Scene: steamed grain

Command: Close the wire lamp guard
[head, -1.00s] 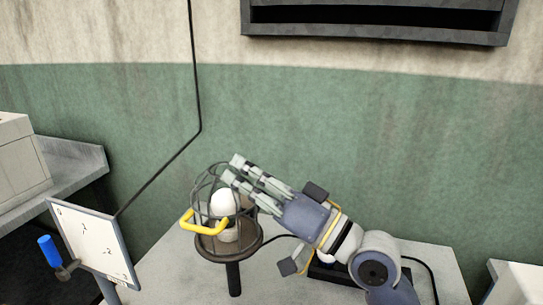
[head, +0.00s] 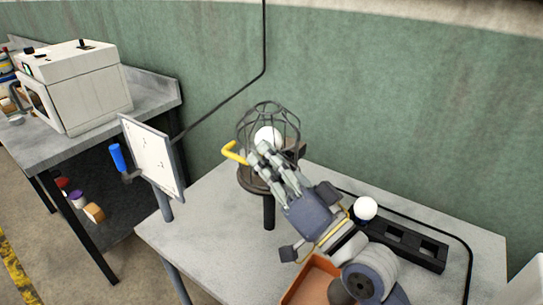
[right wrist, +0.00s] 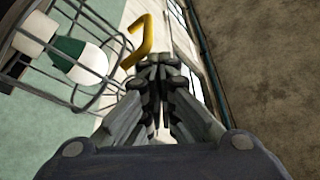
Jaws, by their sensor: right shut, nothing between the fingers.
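The wire lamp guard (head: 268,108) is a dark round cage around a white bulb (head: 267,134) on a round brown base (head: 248,180), which stands on a dark post. Its yellow handle (head: 233,152) sticks out at the left. I cannot tell whether the guard is fully closed. My right gripper (head: 262,154) is shut and empty, in front of the cage's lower part and right of the handle. In the right wrist view the closed fingertips (right wrist: 161,68) are just below the handle (right wrist: 143,38), and the cage (right wrist: 88,90) is to their left. My left gripper is not in view.
A white board (head: 150,155) with a blue-handled lever (head: 117,158) stands left of the lamp. A loose bulb (head: 365,208), a black rack (head: 405,243) and an orange tray (head: 312,280) are at the right. A white machine (head: 80,88) sits on the left bench.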

